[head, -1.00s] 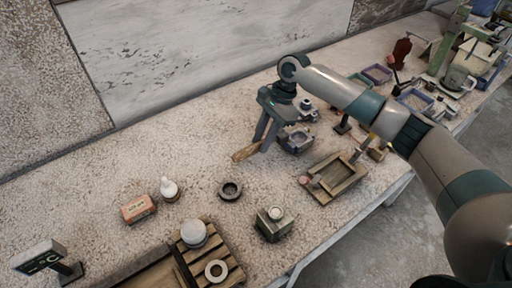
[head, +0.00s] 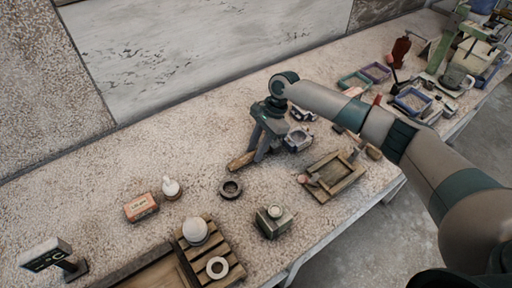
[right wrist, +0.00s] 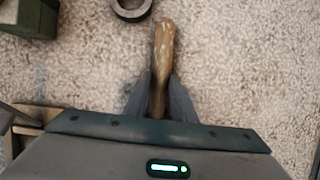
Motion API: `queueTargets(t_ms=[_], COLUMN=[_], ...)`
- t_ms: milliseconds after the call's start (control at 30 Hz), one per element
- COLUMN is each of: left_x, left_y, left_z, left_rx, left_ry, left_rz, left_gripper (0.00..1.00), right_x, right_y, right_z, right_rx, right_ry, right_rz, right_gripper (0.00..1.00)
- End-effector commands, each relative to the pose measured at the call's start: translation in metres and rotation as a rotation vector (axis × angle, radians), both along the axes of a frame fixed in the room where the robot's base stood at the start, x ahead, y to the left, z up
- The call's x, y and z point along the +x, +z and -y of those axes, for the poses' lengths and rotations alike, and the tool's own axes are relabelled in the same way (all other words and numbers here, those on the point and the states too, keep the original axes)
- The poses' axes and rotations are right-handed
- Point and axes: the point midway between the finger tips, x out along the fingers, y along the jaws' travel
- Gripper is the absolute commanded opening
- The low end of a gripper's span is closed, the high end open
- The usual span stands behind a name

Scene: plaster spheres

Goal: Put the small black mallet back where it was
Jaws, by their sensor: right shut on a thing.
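My right gripper (head: 262,153) is shut on a wooden handle (head: 241,161), which sticks out to the left of the fingers, low over the bench. In the right wrist view the handle (right wrist: 164,42) runs up from between the two fingers (right wrist: 160,88). I take it for the small black mallet, but no black head shows; that end is hidden behind the gripper. I cannot tell whether the handle touches the bench. My left gripper is not in view.
A dark ring (head: 231,188) lies just below the handle. A green block (head: 273,222), a slatted wooden rack (head: 236,276) with a white sphere (head: 195,230), and a wooden frame (head: 347,184) stand nearby. A grey-blue box (head: 298,140) is right of the fingers.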

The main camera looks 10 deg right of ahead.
Motion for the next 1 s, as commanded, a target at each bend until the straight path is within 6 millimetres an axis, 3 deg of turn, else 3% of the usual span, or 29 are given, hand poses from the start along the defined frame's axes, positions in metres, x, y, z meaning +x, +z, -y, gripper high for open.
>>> queueTargets(t_ms=[367, 400, 467, 833, 1000], left_x=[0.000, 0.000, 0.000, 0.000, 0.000], left_y=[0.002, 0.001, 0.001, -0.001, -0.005], left_z=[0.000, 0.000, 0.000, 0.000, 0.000], left_rx=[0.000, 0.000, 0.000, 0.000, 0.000], left_ry=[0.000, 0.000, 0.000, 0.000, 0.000], left_rz=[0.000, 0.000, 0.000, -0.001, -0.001], left_gripper=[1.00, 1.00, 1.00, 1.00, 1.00], right_x=[0.000, 0.000, 0.000, 0.000, 0.002], right_y=[-0.002, -0.003, -0.003, -0.001, 0.009], right_z=[0.000, 0.000, 0.000, 0.000, 0.003], right_rx=[0.001, 0.000, 0.000, 0.000, 0.003], right_ry=[0.000, 0.000, 0.000, 0.001, -0.001], right_rz=[0.001, 0.001, 0.001, 0.001, 0.001], right_gripper=[0.00, 0.33, 0.42, 0.42, 0.42])
